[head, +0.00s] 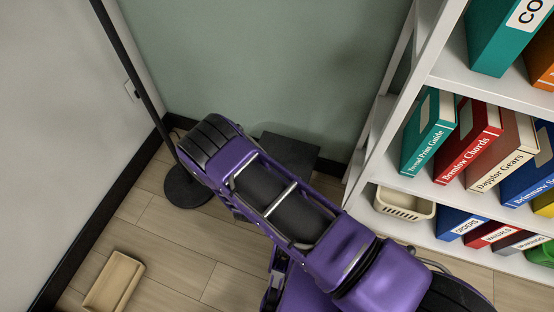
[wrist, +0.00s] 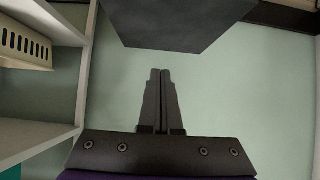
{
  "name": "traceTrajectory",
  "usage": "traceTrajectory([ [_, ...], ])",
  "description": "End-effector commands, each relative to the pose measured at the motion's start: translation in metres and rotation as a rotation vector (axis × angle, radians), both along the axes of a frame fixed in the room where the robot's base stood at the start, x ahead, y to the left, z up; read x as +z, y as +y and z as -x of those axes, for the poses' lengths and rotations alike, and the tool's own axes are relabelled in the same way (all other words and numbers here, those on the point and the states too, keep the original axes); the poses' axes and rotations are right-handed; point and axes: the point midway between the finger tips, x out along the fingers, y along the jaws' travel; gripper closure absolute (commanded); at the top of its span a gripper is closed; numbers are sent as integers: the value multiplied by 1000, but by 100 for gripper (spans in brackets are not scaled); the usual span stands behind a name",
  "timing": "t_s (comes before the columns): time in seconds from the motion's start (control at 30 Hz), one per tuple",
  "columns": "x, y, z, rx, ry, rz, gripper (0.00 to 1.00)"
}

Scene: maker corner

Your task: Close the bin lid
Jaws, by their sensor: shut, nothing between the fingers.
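A dark grey, flat-faced panel, seemingly part of the bin (head: 290,153), shows behind my arm by the green wall in the head view. My arm hides much of it, and I cannot tell how far the lid is open. In the wrist view, a dark grey panel of the bin (wrist: 180,20) fills the top middle, cut off by the frame. My gripper (wrist: 160,73) is shut and empty, its fingertips pointing toward that panel's edge with a visible gap in the picture. My gripper is hidden in the head view.
A white shelf unit (head: 387,150) with books and a cream basket (head: 404,204) stands at right; its shelves show at left in the wrist view. A black pole on a round base (head: 187,188) stands left of my arm. A tan tray (head: 113,283) lies on the floor.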

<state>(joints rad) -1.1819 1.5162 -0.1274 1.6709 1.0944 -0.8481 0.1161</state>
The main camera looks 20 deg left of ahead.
Motion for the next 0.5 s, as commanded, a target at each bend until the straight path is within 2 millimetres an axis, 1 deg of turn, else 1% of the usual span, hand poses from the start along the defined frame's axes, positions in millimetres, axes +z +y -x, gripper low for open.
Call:
traceTrajectory([
  [0.03, -12, -1, 5, -3, 3, 0, 100],
  [0.1, -29, -1, 13, -3, 6, 0, 100],
  [0.3, -77, -2, 29, -5, 5, -1, 100],
  [0.5, -115, -1, 36, -4, 6, -2, 100],
])
